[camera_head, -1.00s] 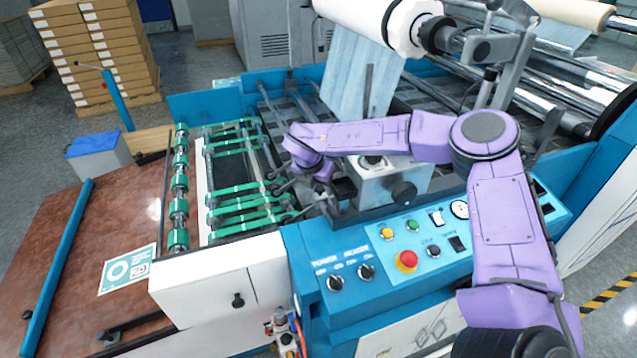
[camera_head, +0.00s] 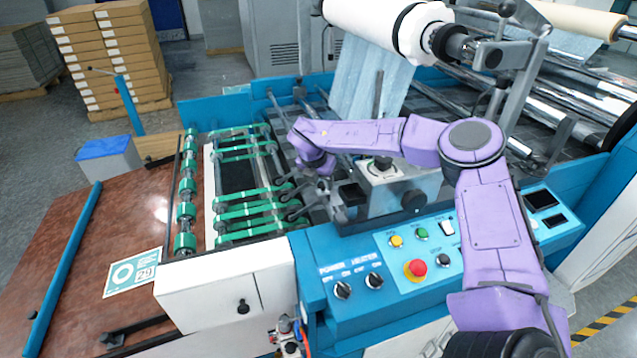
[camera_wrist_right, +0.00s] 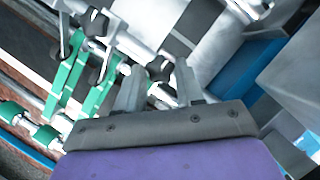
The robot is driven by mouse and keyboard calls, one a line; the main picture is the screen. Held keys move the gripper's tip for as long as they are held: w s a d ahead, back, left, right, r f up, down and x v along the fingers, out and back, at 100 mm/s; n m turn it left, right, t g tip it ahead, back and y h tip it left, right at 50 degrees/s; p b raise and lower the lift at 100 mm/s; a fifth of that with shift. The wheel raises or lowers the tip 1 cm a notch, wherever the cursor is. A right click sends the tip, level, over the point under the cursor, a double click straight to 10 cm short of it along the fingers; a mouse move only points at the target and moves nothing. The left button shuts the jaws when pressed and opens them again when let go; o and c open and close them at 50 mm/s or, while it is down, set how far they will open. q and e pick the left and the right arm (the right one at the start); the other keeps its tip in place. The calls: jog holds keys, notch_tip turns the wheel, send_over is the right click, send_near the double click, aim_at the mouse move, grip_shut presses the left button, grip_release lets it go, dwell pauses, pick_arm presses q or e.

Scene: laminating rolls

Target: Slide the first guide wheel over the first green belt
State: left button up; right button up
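Green belts (camera_head: 252,193) run across the feeder at the left of the machine, several side by side. They also show at the left of the right wrist view (camera_wrist_right: 66,84). Dark guide wheels on short metal arms (camera_head: 291,202) stand at the belts' right ends. In the wrist view one dark wheel (camera_wrist_right: 160,68) is seen beyond and between my fingertips. My right gripper (camera_wrist_right: 158,72) has its two grey fingers apart, with no held object visible. In the head view its purple wrist (camera_head: 316,163) is above the wheel area, its fingers hard to make out. My left gripper is out of view.
A grey control box (camera_head: 398,190) stands just right of my right gripper. The blue button panel (camera_head: 440,245) lies in front of it. Rollers and a white film roll (camera_head: 385,25) are behind. The brown table (camera_head: 110,230) at left is mostly clear.

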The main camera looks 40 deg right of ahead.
jog(key=shift+o, duration=1.3)
jog(key=shift+a+r, duration=0.15)
jog(key=shift+r, duration=0.15)
jog(key=b+v, duration=0.3)
jog(key=v, duration=0.7)
jog(key=shift+s, duration=0.1)
